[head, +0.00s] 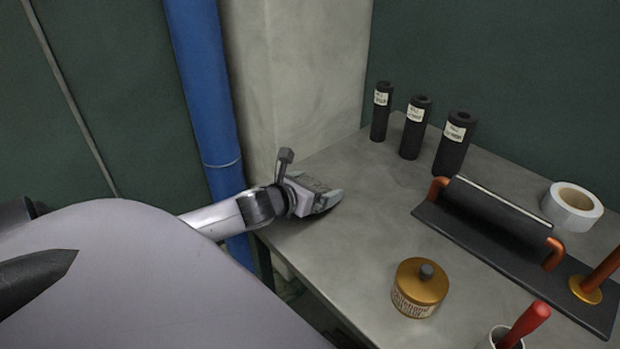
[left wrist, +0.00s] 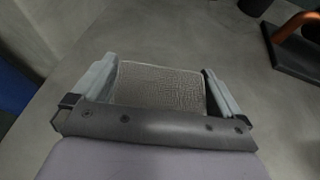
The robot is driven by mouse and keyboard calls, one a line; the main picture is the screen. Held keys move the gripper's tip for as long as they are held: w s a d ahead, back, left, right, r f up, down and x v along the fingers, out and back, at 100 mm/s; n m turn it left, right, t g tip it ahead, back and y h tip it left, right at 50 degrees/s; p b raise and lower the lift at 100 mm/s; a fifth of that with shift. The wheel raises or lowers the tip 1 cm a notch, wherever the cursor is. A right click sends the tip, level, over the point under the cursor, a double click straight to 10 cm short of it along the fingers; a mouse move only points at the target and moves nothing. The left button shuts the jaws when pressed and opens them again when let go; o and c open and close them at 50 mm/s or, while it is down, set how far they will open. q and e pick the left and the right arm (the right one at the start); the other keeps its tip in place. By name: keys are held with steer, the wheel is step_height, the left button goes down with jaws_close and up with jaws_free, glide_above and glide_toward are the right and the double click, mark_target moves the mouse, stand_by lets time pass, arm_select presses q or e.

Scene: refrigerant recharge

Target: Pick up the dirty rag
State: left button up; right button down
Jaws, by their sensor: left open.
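The dirty rag (left wrist: 162,88) is a grey-brown, woven-looking cloth, roughly square, lying on the grey table. In the left wrist view it fills the gap between the two fingers of my left gripper (left wrist: 160,72). The fingers are spread, one on each side of the rag; I cannot tell whether they touch it. In the head view my left gripper (head: 322,198) is low at the table's left edge, near the wall corner, and mostly hides the rag there. My right gripper is not in view.
A blue pipe (head: 207,90) rises left of the table.

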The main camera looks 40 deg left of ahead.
arm_select(q)
steer(key=c, duration=0.7)
steer(key=shift+r, duration=0.1)
